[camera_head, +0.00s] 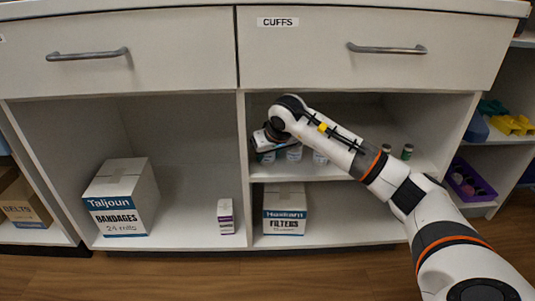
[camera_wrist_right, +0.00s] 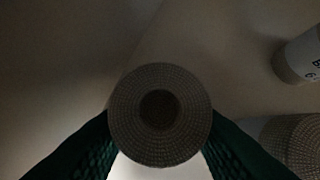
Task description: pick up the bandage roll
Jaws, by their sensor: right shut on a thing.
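The bandage roll (camera_wrist_right: 160,145) is a pale, woven cylinder seen end-on in the right wrist view, with a dark round core. My right gripper (camera_wrist_right: 160,124) has a dark green ribbed finger on each side of it and is shut on it. In the head view my right gripper (camera_head: 270,135) reaches into the upper compartment under the CUFFS drawer. The held roll cannot be told apart there. My left gripper is not in view.
White labelled items (camera_head: 294,154) stand on the shelf (camera_head: 345,173) by my gripper. Another woven roll (camera_wrist_right: 303,145) and a labelled white container (camera_wrist_right: 298,58) are at the right of the wrist view. Below are a FILTERS box (camera_head: 284,226), a BANDAGES box (camera_head: 120,217) and a small carton (camera_head: 226,216).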

